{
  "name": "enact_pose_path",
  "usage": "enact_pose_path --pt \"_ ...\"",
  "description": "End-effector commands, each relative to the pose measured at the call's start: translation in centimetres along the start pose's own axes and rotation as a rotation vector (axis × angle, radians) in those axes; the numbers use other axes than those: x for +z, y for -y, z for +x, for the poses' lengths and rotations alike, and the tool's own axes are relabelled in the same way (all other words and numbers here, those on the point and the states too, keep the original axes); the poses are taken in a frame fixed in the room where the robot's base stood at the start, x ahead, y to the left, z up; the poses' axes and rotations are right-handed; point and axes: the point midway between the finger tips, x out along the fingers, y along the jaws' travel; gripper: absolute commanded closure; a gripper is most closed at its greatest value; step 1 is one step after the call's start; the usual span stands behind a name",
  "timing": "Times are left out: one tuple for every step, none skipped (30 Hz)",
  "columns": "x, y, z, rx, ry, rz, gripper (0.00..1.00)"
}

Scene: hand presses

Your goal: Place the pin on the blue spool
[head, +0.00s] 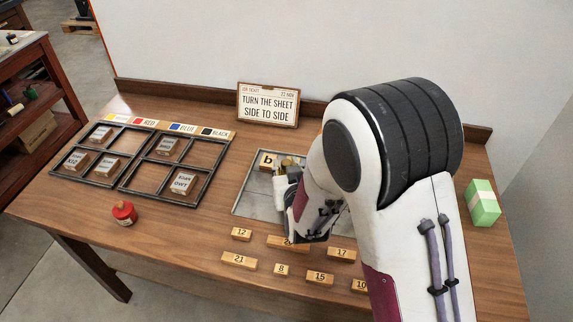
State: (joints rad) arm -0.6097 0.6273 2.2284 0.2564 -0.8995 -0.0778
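I see no pin and no blue spool in the head view. My gripper (285,178) is low over a grey plate (248,202) on the wooden table, beside a wooden block marked "b" (267,161). A small brass-coloured piece (288,163) shows at the gripper's far side; I cannot tell whether it is held. My arm hides the fingertips and the right part of the plate. A blue patch (182,127) is on the colour label strip above the divided tray.
A divided tray (121,184) with several labelled blocks is at the left. A red jar (123,213) stands in front of it. Several numbered wooden blocks (239,261) lie along the front. A sign (268,104) stands at the back. A green box (482,203) is at the right.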

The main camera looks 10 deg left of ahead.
Motion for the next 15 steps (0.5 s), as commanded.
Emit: enact_pose_path --pt "-0.05 0.0 0.0 0.0 -0.001 0.0 0.66" --pt "-0.05 0.0 -0.01 0.0 -0.001 0.0 0.66" --pt "-0.05 0.0 -0.01 0.0 -0.001 0.0 0.66" --pt "-0.05 0.0 -0.01 0.0 -0.001 0.0 0.66" --pt "-0.06 0.0 -0.01 0.0 -0.001 0.0 0.66" --pt "-0.06 0.0 -0.01 0.0 -0.001 0.0 0.66" --pt "-0.06 0.0 -0.01 0.0 -0.001 0.0 0.66" --pt "-0.06 0.0 -0.01 0.0 -0.001 0.0 0.66" --pt "-0.06 0.0 -0.01 0.0 -0.001 0.0 0.66" --pt "-0.07 0.0 -0.01 0.0 -0.001 0.0 0.66" --pt "-0.09 0.0 -0.02 0.0 -0.001 0.0 0.66" --pt "-0.12 0.0 -0.03 0.0 -0.001 0.0 0.66" --pt "-0.17 0.0 -0.05 0.0 -0.001 0.0 0.66" --pt "-0.22 0.0 -0.07 0.0 -0.002 0.001 0.66" --pt "-0.33 0.0 -0.11 0.0 -0.002 0.001 0.66"
